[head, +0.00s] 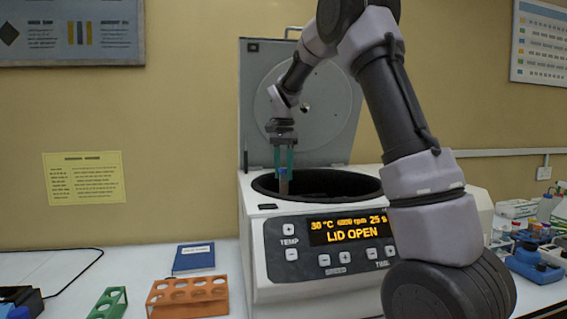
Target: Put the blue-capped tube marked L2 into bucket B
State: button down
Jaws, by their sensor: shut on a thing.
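My gripper (284,158) points down over the left part of the open centrifuge (257,222). Its teal fingers are shut on a tube with a blue cap (283,171). The tube hangs upright at the mouth of the dark bowl (340,183). I cannot read any mark on the tube. The buckets inside the bowl are hidden behind the front rim, so bucket B cannot be made out. The lid (335,123) stands open behind, and the display reads "LID OPEN".
An orange rack (190,297) and a green rack (108,303) stand at the front left, with a blue book (194,258) behind. Bottles and boxes crowd the right side. My arm crosses in front of the centrifuge's right part. The counter at left has free room.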

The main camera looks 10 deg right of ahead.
aim_at(283, 190)
jog(key=shift+f, duration=3.25)
jog(key=shift+c, duration=1.9)
grip_release()
